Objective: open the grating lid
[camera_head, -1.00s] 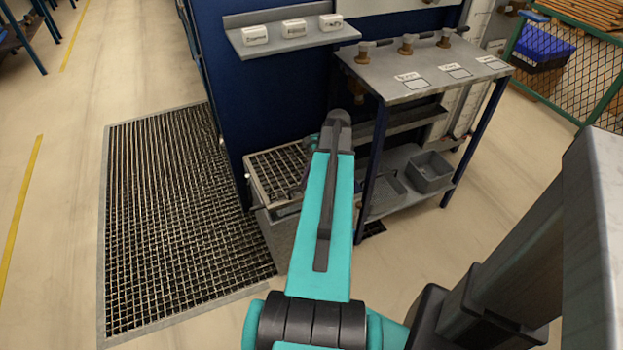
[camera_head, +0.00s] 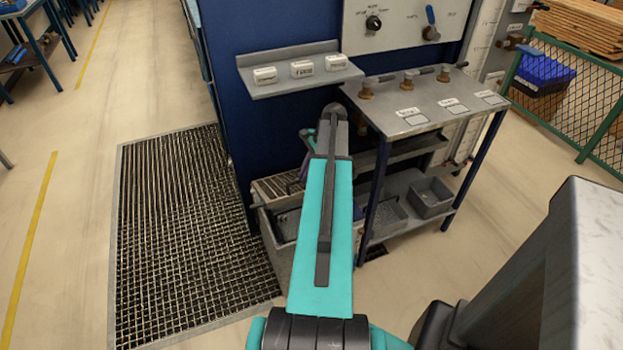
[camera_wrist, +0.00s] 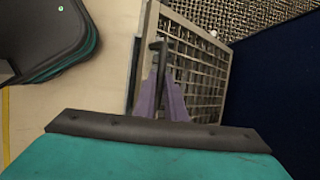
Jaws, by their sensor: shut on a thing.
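The grating lid (camera_head: 272,187) is a metal grid in a grey frame on a grey box (camera_head: 282,262) beside the blue cabinet. The lid stands tilted up toward the cabinet, and part of the box's open inside shows in front of it. In the wrist view the lid (camera_wrist: 202,75) fills the middle right, with a dark bar handle (camera_wrist: 160,46) at its near edge. My gripper's purple fingers (camera_wrist: 164,82) are shut on that handle. In the head view my arm hides the right part of the lid and box, and most of my gripper.
A large floor grating (camera_head: 180,240) lies left of the box. A steel bench (camera_head: 425,105) with valves and a lower shelf holding a grey bin (camera_head: 431,198) stands close on the right. A small wall shelf (camera_head: 290,84) with labelled white blocks hangs above the lid.

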